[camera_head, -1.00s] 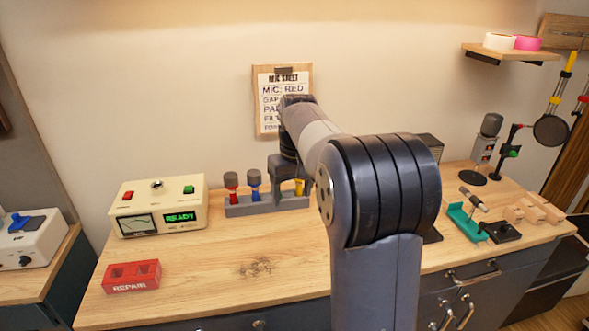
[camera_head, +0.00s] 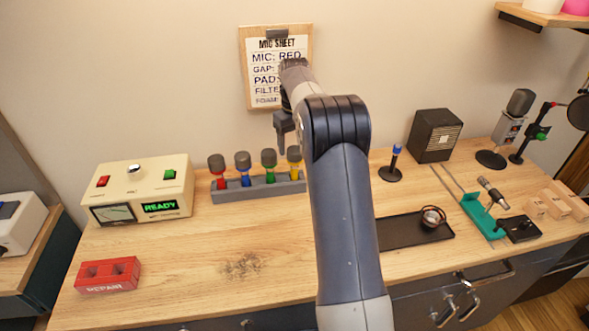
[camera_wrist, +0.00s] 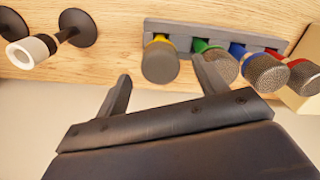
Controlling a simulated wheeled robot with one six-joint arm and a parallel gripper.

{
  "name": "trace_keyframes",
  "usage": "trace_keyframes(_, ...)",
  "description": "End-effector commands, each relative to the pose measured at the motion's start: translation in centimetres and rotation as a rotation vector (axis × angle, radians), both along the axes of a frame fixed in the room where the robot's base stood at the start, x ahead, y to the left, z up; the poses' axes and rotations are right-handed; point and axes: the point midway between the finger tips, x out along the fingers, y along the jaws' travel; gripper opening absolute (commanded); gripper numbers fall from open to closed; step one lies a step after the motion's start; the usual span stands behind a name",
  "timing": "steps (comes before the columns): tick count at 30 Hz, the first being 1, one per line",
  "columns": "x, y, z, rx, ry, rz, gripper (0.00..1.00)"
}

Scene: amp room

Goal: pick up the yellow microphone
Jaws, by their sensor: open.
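The yellow microphone (camera_head: 293,165) stands upright at the right end of a grey rack, with a dark grey head and a yellow body. In the wrist view the yellow microphone (camera_wrist: 160,62) is seen from its head end, beyond and between my fingers. My gripper (camera_head: 281,122) is above it in the head view, in front of the wall. In the wrist view my gripper (camera_wrist: 160,88) is open and empty, its two fingers apart on either side of the microphone. I cannot tell the exact distance between them.
The grey rack (camera_head: 235,194) also holds red (camera_head: 218,172), blue (camera_head: 243,168) and green (camera_head: 269,166) microphones, the green one close to a finger. A blue-topped stand (camera_head: 392,163) is to the right. A cream box (camera_head: 137,193) reads READY.

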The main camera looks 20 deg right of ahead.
Motion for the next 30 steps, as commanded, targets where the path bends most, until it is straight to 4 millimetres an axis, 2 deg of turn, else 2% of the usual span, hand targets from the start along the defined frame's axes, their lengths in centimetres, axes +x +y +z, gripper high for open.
trace_keyframes(12, 0.0, 0.0, -5.1, 0.001, 0.001, 0.0, 0.67)
trace_keyframes(21, 0.0, 0.0, -5.5, 0.0, -0.001, 0.0, 0.67)
trace_keyframes(30, 0.0, 0.0, -5.5, 0.0, -0.001, 0.0, 0.42)
